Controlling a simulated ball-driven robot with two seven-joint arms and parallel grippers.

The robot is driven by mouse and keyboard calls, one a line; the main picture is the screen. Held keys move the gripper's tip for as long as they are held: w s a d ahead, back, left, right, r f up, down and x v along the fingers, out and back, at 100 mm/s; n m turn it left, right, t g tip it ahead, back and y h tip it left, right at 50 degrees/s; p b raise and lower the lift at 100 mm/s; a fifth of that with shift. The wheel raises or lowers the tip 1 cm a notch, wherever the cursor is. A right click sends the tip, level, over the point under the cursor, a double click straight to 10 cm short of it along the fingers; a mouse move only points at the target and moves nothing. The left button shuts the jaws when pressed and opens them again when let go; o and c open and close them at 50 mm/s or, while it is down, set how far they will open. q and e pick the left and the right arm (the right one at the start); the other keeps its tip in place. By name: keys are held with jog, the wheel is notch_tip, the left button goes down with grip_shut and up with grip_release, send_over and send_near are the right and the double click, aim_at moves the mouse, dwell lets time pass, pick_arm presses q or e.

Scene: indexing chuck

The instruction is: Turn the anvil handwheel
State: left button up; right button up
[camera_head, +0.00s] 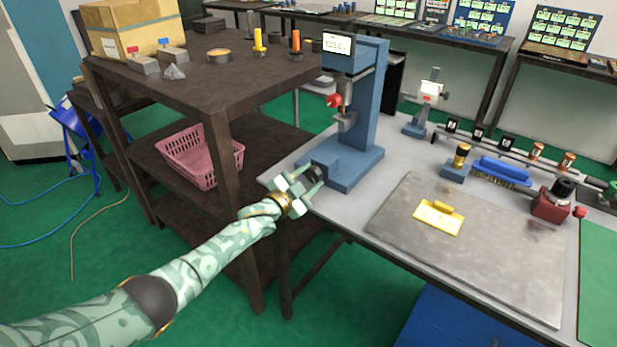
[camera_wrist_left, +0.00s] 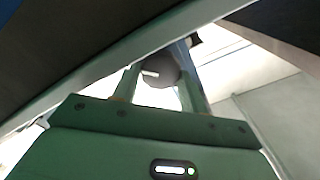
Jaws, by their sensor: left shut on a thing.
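The blue bench instrument (camera_head: 365,95) stands upright at the table's left corner, with a display on top and a red knob on its column. The anvil handwheel (camera_head: 315,173) is a small dark round knob low on the instrument's left-front side, mostly covered by my gripper. My left gripper (camera_head: 308,186) reaches it from the lower left and is shut on it. In the left wrist view the handwheel (camera_wrist_left: 160,70) appears as a dark round shape with a white mark, between the two fingers. My right gripper is not in view.
A dark shelf (camera_head: 235,85) with a pink basket (camera_head: 200,160) is close on the left.

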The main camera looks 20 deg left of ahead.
pick_arm(q)
jog(key=n+p, duration=0.1)
jog(key=n, duration=0.5)
jog(key=shift+a, duration=0.1)
jog(key=n, duration=0.6)
jog(key=shift+a+f+n, duration=0.1)
jog(key=shift+f+n, duration=0.05)
jog(key=shift+n, duration=0.25)
jog(key=n, duration=0.6)
jog(key=shift+f+b, duration=0.1)
jog(key=shift+b, duration=0.3)
jog(key=n+b, duration=0.1)
jog(key=n, duration=0.5)
jog(key=o, duration=1)
jog(key=shift+c, duration=0.2)
jog(key=shift+s, duration=0.15)
